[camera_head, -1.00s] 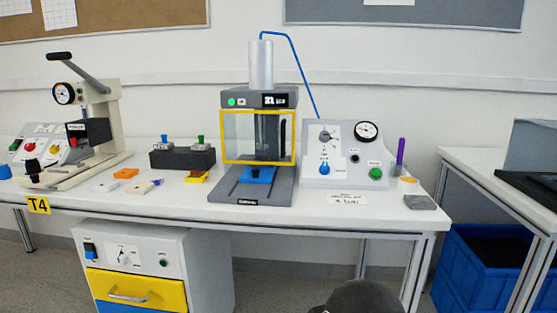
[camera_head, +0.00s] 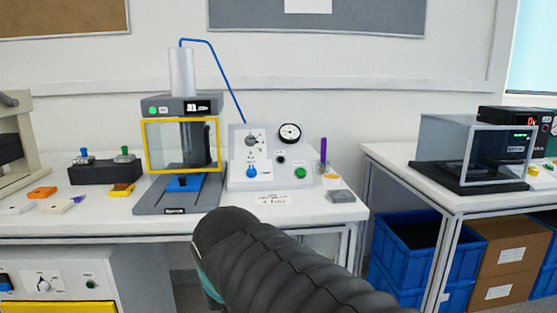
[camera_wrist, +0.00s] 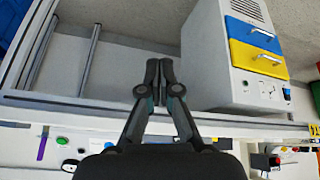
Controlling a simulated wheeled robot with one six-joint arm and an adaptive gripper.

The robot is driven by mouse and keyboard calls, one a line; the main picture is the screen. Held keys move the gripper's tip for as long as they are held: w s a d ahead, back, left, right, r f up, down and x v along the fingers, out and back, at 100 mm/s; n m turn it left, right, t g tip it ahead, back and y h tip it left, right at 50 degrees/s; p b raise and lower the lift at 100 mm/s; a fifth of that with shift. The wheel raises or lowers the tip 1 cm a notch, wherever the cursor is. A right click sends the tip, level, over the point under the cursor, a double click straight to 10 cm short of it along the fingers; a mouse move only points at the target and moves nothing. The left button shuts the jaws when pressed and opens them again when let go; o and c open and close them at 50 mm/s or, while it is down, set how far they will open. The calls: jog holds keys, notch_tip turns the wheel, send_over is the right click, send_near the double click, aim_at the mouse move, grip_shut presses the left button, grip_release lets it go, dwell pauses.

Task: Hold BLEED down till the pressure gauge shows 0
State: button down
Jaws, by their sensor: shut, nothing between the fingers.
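The grey control panel (camera_head: 236,180) stands on the bench right of the yellow-framed press. It carries a round pressure gauge (camera_head: 290,132), whose reading is too small to tell. Below the gauge are a small black button (camera_head: 281,160) and a green button (camera_head: 300,173); a grey selector and a blue knob (camera_head: 251,171) are at left. The labels are unreadable, so I cannot tell which is BLEED. My gripper (camera_wrist: 159,72) is shut and empty in front of the bench, away from the panel. In the wrist view, the gauge (camera_wrist: 69,165) shows upside down at lower left.
The press (camera_head: 150,193) with a blue block stands left of the panel. A purple marker (camera_head: 323,150) and a grey block (camera_head: 340,196) are at its right. A drawer cabinet (camera_wrist: 212,60) is under the bench. Another table with blue crates (camera_head: 405,250) stands right.

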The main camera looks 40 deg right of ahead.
aim_at(281, 160)
jog(key=w+d+r+m+g+h, duration=0.1)
jog(key=w+d+r+m+h, duration=0.2)
jog(key=w+d+r, duration=0.4)
jog(key=w+d+r+m+g+h, duration=0.1)
jog(key=w+d+r+m+h, duration=0.3)
jog(key=d, duration=0.8)
jog(key=w+d+r+m+g+h, duration=0.1)
jog(key=w+d+r+m+h, duration=0.2)
jog(key=w+d+r+m, duration=0.4)
jog(key=w+d+r, duration=0.3)
jog(key=w+r, duration=0.1)
jog(key=shift+d+g+h, duration=0.2)
jog(key=shift+g+h, duration=0.2)
jog(key=shift+s, duration=0.1)
jog(key=shift+w+d+f+b, duration=0.15)
jog(key=shift+w+d+f, duration=0.35)
jog(key=shift+w+f, duration=0.45)
jog(key=shift+w+d+f+b, duration=0.15)
jog(key=shift+w+d+f, duration=0.45)
jog(key=shift+f, duration=0.7)
jog(key=shift+w+d+f+b, duration=0.15)
jog(key=shift+w+d+f, duration=0.2)
jog(key=shift+w+f, duration=0.65)
jog(key=shift+s+f, duration=0.1)
jog(key=shift+f, duration=0.15)
jog(key=shift+d+f+b, duration=0.15)
jog(key=shift+b, duration=0.25)
jog(key=shift+w+d+f, duration=0.15)
jog(key=shift+w+f, duration=0.2)
